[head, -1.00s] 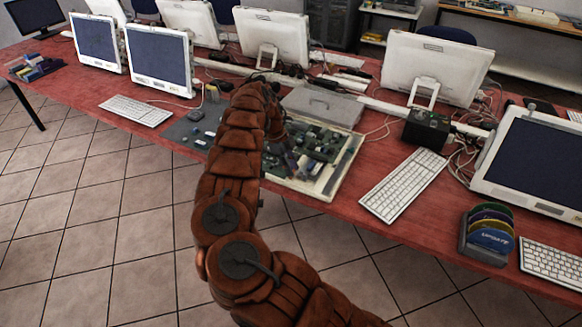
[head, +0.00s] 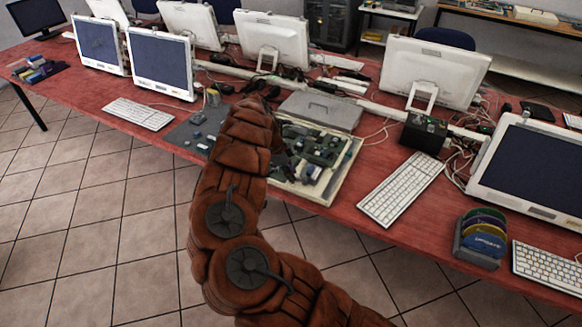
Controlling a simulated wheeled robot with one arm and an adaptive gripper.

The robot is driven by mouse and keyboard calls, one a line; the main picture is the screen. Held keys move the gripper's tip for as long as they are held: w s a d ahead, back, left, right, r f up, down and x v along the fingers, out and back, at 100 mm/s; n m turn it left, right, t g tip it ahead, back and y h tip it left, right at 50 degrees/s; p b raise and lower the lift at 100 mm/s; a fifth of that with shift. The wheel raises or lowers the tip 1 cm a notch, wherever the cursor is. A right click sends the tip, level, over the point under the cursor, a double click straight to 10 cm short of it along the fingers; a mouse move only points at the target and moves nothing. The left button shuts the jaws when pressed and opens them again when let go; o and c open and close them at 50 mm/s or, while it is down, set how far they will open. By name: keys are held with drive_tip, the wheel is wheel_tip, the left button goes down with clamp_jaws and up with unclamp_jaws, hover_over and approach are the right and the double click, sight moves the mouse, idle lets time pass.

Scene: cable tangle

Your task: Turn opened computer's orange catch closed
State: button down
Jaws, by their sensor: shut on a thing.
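The opened computer (head: 338,180) lies flat near the table's front edge, its green and dark boards showing in a pale frame. My arm reaches over its left side from the front. My gripper (head: 290,163) is mostly hidden behind my arm; only a dark part shows at the arm's right edge, low over the boards. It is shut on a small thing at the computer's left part. The orange catch cannot be made out; that area is covered by my arm.
A grey case (head: 320,109) lies just behind the computer. A white keyboard (head: 402,188) and a disc rack (head: 482,238) are to the right. A dark mat (head: 190,135) with small parts is to the left. Monitors and cables line the back of the red table (head: 440,235).

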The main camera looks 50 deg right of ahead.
drive_tip(key=n+p, duration=0.1)
drive_tip(key=n+t+p, duration=0.1)
drive_tip(key=p, duration=0.1)
drive_tip(key=shift+a+r+n+p, duration=0.1)
drive_tip(key=shift+r+n+p, duration=0.15)
drive_tip(key=shift+n+p, duration=0.05)
drive_tip(key=shift+s+f+n+h+p, duration=0.1)
drive_tip(key=shift+n+h+p, duration=0.35)
drive_tip(key=shift+n, duration=0.25)
drive_tip(key=shift+f+n+t, duration=0.15)
drive_tip(key=shift+n+t, duration=0.45)
drive_tip(key=shift+n, duration=0.3)
drive_tip(key=shift+f+n+b, duration=0.1)
drive_tip(key=shift+n+b, duration=0.3)
drive_tip(key=shift+n, duration=0.2)
drive_tip(key=shift+t, duration=0.3)
drive_tip(key=n+b, duration=0.1)
drive_tip(key=b, duration=0.4)
drive_tip(key=shift+s+f+n+h, duration=0.15)
drive_tip(key=shift+n+h, duration=0.1)
drive_tip(key=shift+n, duration=0.15)
drive_tip(key=n+t+b, duration=0.1)
drive_tip(key=b, duration=0.7)
drive_tip(key=n+b, duration=0.1)
drive_tip(key=b, duration=0.3)
drive_tip(key=shift+s+r+b, duration=0.1)
drive_tip(key=shift+r+b, duration=0.2)
drive_tip(key=shift+b, duration=0.45)
